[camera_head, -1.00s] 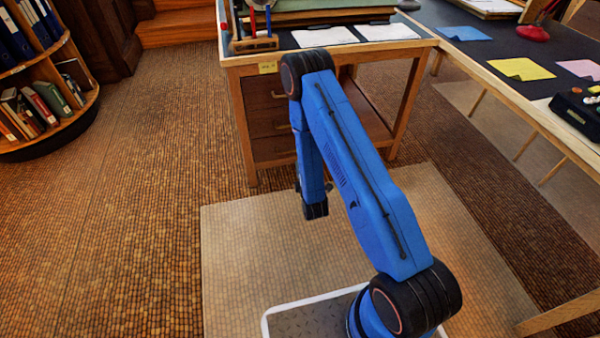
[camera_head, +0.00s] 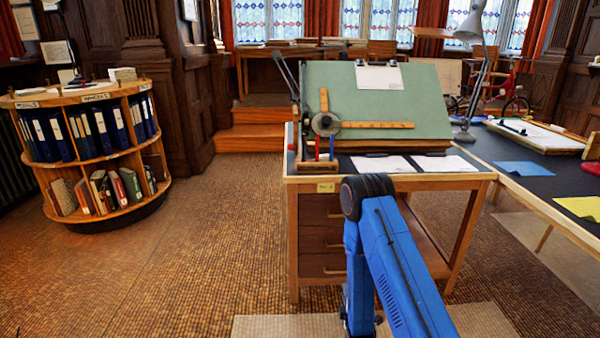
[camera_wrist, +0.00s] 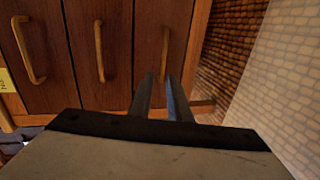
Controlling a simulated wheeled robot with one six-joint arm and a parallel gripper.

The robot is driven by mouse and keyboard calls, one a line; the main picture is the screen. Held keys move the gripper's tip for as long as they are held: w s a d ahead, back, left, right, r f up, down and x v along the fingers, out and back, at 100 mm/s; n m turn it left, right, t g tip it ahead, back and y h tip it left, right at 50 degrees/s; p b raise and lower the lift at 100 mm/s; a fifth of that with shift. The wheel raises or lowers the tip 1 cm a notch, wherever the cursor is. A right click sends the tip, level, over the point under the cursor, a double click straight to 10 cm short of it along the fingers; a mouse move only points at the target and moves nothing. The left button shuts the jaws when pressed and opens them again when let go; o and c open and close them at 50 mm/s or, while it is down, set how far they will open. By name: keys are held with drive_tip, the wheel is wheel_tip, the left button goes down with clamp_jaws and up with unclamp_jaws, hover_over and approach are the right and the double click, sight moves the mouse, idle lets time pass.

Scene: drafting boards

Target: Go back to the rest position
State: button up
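Nothing is held in the gap. The fingers point toward the wooden drawer fronts (camera_wrist: 115,40), which have several vertical-looking handles in that view. In the head view the fingertips are not visible. The desk (camera_head: 293,220) carries a tilted green drafting board (camera_head: 400,100).
A round bookcase (camera_head: 90,150) with binders and books stands at the left. A dark table (camera_head: 500,165) with blue and yellow sheets runs along the right. Wooden steps (camera_head: 250,138) are at the back. The floor between bookcase and desk is clear.

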wheel_tip(320, 180, up, 17)
drive_tip(key=w+d+m+g, duration=0.1)
drive_tip(key=w+m+g, duration=0.15)
drive_tip(key=m, duration=0.25)
drive_tip(key=s+d+r+m+g, duration=0.1)
drive_tip(key=s+r+m, duration=0.1)
drive_tip(key=s+r, duration=0.35)
drive_tip(key=s+d+r+m+g, duration=0.1)
drive_tip(key=s+r+m+g, duration=0.15)
drive_tip(key=r, duration=0.55)
drive_tip(key=s+d+r+m+g, duration=0.1)
drive_tip(key=s+r, duration=0.4)
drive_tip(key=s, duration=0.8)
drive_tip(key=s+d+r+m+g, duration=0.2)
drive_tip(key=s+r+m, duration=0.2)
drive_tip(key=s, duration=0.9)
drive_tip(key=s+d+r+m+g, duration=0.1)
drive_tip(key=s+r+m, duration=0.2)
drive_tip(key=s, duration=1)
wheel_tip(320, 180, up, 3)
drive_tip(key=shift+d+f, duration=0.15)
drive_tip(key=shift+d, duration=0.2)
